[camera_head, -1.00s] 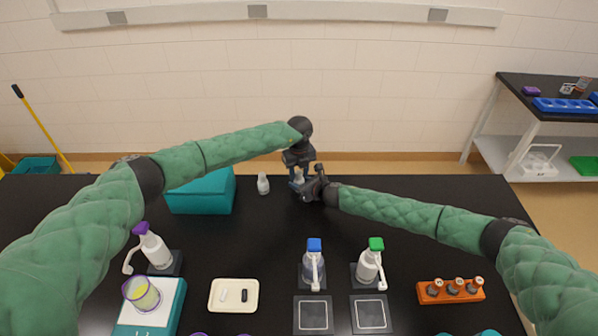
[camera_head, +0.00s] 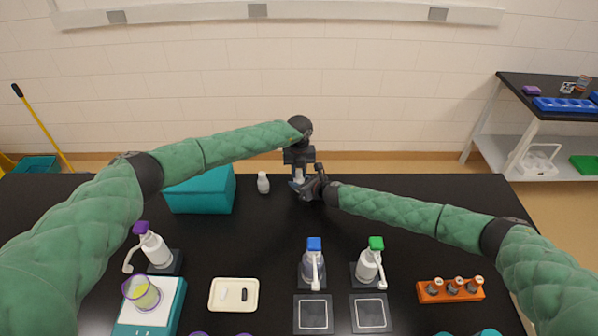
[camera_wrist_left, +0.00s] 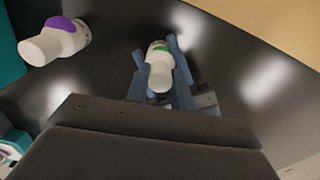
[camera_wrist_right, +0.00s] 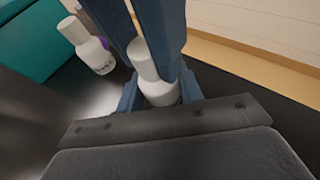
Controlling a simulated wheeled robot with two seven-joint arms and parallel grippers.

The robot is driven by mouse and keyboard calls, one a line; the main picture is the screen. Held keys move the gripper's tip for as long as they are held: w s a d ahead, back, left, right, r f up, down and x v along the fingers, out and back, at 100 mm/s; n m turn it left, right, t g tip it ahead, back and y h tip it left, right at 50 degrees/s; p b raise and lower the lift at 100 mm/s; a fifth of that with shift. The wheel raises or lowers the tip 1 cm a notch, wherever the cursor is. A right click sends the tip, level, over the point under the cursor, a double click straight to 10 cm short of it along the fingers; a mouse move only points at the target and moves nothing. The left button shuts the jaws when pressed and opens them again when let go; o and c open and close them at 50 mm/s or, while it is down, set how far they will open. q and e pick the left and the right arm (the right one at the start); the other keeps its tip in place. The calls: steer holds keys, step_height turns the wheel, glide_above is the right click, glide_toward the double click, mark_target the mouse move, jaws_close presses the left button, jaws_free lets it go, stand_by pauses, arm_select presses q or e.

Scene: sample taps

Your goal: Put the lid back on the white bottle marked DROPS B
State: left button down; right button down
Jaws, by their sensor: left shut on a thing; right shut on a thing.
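A small white bottle (camera_wrist_right: 158,92) with a green band stands at the back of the black table, gripped by my right gripper (camera_head: 301,186) around its body. Its white lid (camera_wrist_right: 143,60) is at the top, between the blue fingers of my left gripper (camera_head: 299,172), which comes down from above. The lid appears to be on the neck; how tightly it sits cannot be told. The left wrist view shows the same bottle with its green band (camera_wrist_left: 160,47). I cannot read its marking. The fingers hide much of it in the head view.
A second white bottle (camera_head: 263,183) with a purple band stands just left, near a teal box (camera_head: 201,192). Two pump bottles (camera_head: 314,262) (camera_head: 369,266), a cream tray (camera_head: 234,309) and an orange rack (camera_head: 450,297) are nearer. The middle of the table is clear.

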arm_select(q)
steer(key=c, duration=1.2)
jaws_free()
steer(key=shift+r, duration=0.1)
steer(key=shift+r, duration=2.2)
steer(key=shift+d, duration=0.1)
steer(key=shift+c, duration=0.3)
steer(key=shift+s+d+r+n, duration=0.15)
steer(key=shift+d+r+n, duration=0.1)
steer(key=shift+r+n, duration=0.55)
steer(key=shift+r, duration=0.05)
steer(key=shift+a+r+n, duration=0.3)
steer(key=shift+r+n, duration=0.6)
